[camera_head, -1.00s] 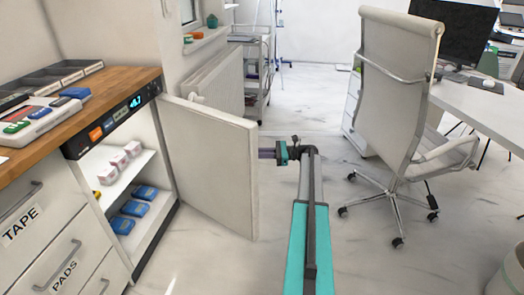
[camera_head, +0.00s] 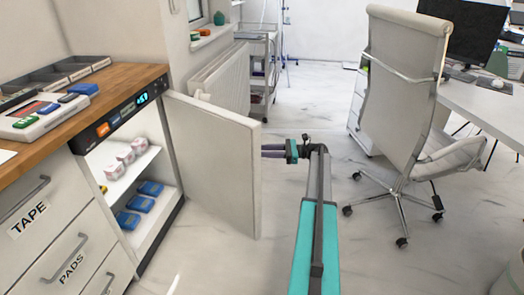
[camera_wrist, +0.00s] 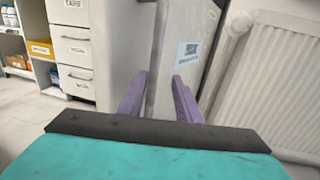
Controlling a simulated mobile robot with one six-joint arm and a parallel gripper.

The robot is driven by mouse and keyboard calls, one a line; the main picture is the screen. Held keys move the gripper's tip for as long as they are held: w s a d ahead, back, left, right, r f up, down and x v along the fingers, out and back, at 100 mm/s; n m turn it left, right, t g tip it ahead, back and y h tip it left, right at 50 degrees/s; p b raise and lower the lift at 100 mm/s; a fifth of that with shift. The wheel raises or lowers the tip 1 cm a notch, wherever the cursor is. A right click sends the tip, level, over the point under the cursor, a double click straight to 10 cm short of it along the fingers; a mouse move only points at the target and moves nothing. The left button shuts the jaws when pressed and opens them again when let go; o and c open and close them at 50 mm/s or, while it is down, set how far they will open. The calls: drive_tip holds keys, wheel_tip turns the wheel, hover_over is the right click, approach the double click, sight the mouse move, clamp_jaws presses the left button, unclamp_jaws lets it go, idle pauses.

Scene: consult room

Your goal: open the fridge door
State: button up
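The white fridge door (camera_head: 212,165) stands swung wide open, its free edge toward my arm. The fridge (camera_head: 160,172) under the counter shows its lit inside, with pink-and-white boxes (camera_head: 125,155) on the upper shelf and blue boxes (camera_head: 140,203) below. My gripper (camera_head: 266,151) is at the door's free edge. In the wrist view its two purple fingers (camera_wrist: 158,98) are spread apart, with the door (camera_wrist: 182,80) and its label between and beyond them. I cannot tell whether either finger touches the door. The door's handle is not visible.
A white radiator (camera_head: 222,80) and a trolley (camera_head: 262,65) stand behind the door. An office chair (camera_head: 405,95) and a desk (camera_head: 480,98) are to the right. Bare floor (camera_head: 235,262) lies in front of the open fridge.

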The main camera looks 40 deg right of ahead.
drive_tip(key=v, duration=1.2)
drive_tip(key=shift+p, duration=0.3)
